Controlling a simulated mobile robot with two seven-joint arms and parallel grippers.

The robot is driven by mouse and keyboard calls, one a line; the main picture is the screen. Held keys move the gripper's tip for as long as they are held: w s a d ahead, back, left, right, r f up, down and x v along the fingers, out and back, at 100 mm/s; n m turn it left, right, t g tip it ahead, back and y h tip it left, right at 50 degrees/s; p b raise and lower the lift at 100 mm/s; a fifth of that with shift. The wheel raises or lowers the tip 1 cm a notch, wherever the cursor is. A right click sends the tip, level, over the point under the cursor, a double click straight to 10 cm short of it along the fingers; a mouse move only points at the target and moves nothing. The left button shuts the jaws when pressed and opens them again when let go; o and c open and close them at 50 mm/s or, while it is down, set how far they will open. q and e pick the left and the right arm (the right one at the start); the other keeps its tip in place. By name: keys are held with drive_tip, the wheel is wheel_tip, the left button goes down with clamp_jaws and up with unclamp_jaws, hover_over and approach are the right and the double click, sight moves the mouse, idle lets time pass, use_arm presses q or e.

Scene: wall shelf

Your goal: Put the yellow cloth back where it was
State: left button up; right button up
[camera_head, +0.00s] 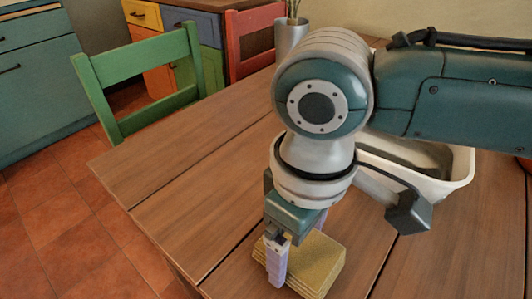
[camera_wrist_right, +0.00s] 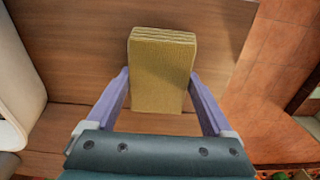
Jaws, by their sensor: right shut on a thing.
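The yellow cloth (camera_head: 322,268) is a folded, layered block near the table's front edge in the head view. It also shows in the right wrist view (camera_wrist_right: 162,75), between the two lilac fingers. My right gripper (camera_head: 298,256) points down over the cloth and is shut on it, one finger at each side; it shows in the wrist view too (camera_wrist_right: 161,76). I cannot tell whether the cloth touches the table or is held just above it. My left gripper is not in view.
The wooden table (camera_head: 190,170) is clear to the left of my right arm. A white tub (camera_head: 460,172) stands behind the arm, partly hidden, with something dark inside. A metal pot (camera_head: 291,36) stands at the back. Green (camera_head: 140,60) and red (camera_head: 250,40) chairs stand beyond the table.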

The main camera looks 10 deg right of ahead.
drive_tip(key=shift+f, duration=0.25)
drive_tip(key=shift+f, duration=0.15)
drive_tip(key=o, duration=0.9)
wheel_tip(320, 180, up, 11)
drive_tip(key=p, duration=0.4)
drive_tip(key=s+a+t+y, duration=0.2)
drive_tip(key=s+a+y, duration=0.2)
drive_tip(key=s+a, duration=0.1)
drive_tip(key=s+d+m+h, duration=0.1)
drive_tip(key=s+d+m, duration=0.1)
drive_tip(key=d, duration=0.3)
drive_tip(key=s+d+f+m+t+h, duration=0.1)
drive_tip(key=s+d, duration=0.2)
drive_tip(key=d, duration=0.1)
drive_tip(key=s+d+f+m+h, duration=0.1)
drive_tip(key=s+d+m, duration=0.1)
drive_tip(key=d, duration=0.3)
drive_tip(key=shift+s+d+f+m+t+h, duration=0.15)
drive_tip(key=shift+s+d+m+t+h, duration=0.15)
drive_tip(key=shift+d+h, duration=0.1)
